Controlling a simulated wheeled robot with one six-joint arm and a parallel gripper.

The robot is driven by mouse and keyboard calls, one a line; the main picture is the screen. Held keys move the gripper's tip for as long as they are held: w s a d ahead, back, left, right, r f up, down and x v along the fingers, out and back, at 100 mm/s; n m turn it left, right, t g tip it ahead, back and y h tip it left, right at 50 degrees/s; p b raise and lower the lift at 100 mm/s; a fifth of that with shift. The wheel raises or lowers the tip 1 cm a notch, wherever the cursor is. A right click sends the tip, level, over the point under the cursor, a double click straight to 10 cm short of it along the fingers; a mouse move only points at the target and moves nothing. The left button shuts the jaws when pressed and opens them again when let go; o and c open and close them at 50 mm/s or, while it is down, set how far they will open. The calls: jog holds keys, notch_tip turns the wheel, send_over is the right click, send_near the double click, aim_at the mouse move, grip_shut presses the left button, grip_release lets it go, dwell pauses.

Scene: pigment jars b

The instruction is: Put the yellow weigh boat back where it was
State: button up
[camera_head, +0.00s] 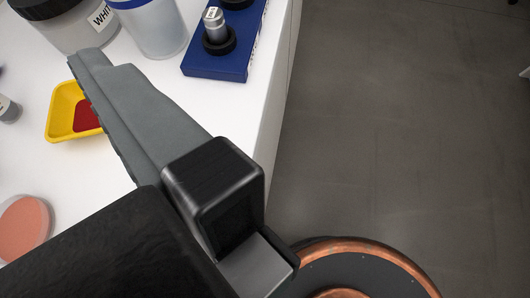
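The yellow weigh boat (60,97) is at the left, a small square dish with dark red powder in it. It looks upright, and its right side is hidden by my gripper. My gripper (90,62) reaches up and left across the view, over the white bench top. I see its grey finger from the side, with the tip just above and right of the boat in the picture. The other finger is hidden, so I cannot tell whether they are apart or touch the boat.
On the white bench (108,150) stand a dark-lidded jar (75,25), a blue-rimmed clear container (155,28), a blue rack (232,62) holding a grey vial (215,28), a small vial (8,108) and a pink round dish (24,228). The bench ends at centre; grey floor (400,130) lies right.

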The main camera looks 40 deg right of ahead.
jog(key=s+n+t, duration=0.2)
jog(key=s+n, duration=0.1)
jog(key=s, duration=0.1)
jog(key=shift+s+n, duration=0.3)
jog(key=shift+s, duration=0.1)
